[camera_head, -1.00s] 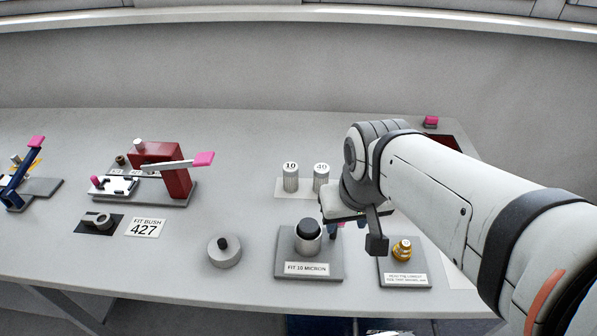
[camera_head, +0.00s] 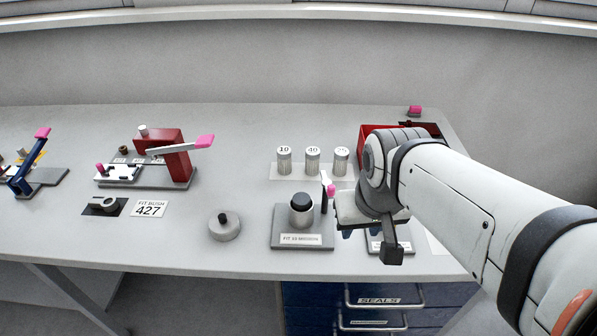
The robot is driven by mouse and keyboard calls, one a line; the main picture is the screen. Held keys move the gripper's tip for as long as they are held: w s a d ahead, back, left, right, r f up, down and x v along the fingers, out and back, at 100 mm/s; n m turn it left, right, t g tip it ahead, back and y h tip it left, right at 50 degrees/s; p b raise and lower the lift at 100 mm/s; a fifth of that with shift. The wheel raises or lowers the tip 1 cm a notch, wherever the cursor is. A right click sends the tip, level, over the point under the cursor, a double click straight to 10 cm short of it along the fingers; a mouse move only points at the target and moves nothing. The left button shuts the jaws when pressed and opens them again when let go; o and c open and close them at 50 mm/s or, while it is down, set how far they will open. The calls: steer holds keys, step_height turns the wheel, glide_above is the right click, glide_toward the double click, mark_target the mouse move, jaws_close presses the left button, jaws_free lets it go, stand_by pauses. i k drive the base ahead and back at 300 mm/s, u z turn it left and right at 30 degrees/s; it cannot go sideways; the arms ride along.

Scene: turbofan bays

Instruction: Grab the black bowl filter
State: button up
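The black-topped filter bowl (camera_head: 301,208) stands upright, a silver cylinder with a black cap, on a grey plate (camera_head: 284,238) labelled "FIT 10 MICRON". A small upright part with a pink tip (camera_head: 331,190) stands close to its right side. My gripper (camera_head: 363,232) hangs to the right of the bowl, apart from it, pointing down over the bench. Its fingers are mostly hidden behind its body and a black block, so their opening does not show clearly. I see nothing held.
Three white filter cartridges (camera_head: 312,160) stand behind the bowl, with 10 and 40 readable. A grey round lid (camera_head: 224,227) lies to the left. A labelled plate (camera_head: 374,245) is partly hidden under my gripper. A red tray (camera_head: 370,136) is behind my arm. Drawers (camera_head: 378,300) sit below.

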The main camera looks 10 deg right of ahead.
mark_target(301, 200)
steer(key=z, duration=0.05)
steer(key=k, duration=0.65)
steer(key=u, duration=0.2)
steer(key=i, duration=1)
steer(key=u, duration=0.95)
steer(key=k, duration=1.8)
steer(key=z, duration=0.3)
steer(key=i, duration=0.95)
